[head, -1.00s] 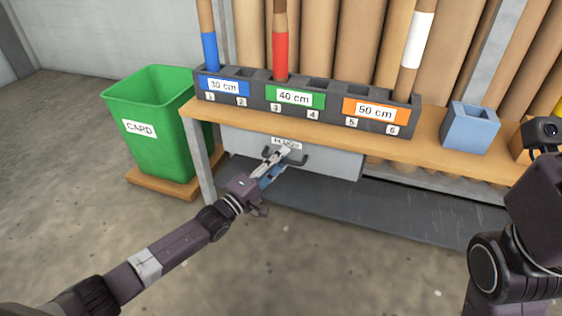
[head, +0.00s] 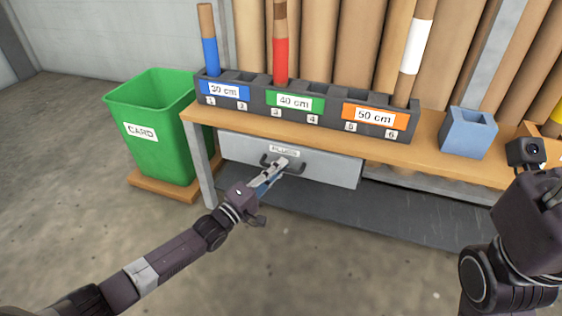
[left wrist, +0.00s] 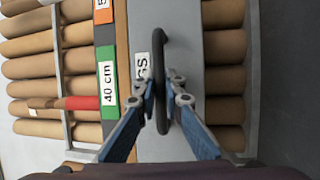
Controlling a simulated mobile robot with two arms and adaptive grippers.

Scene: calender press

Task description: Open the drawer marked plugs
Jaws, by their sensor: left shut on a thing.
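The grey drawer (head: 330,171) hangs under the wooden bench. Its white label (head: 284,151) is too blurred to read in the head view, and part of it, ending in "GS", shows in the left wrist view (left wrist: 142,72). A dark bar handle (head: 298,168) is on the drawer front. My left gripper (head: 279,165) is shut on this handle (left wrist: 159,60), with one finger on each side of the bar in the left wrist view (left wrist: 168,88). The drawer front sits close under the bench edge; I see no clear gap. My right gripper is not in view.
A rack (head: 300,105) with slots numbered 1 to 6 and several coloured tubes stands on the bench (head: 425,150). A blue box (head: 468,133) is to its right. The floor in front is clear.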

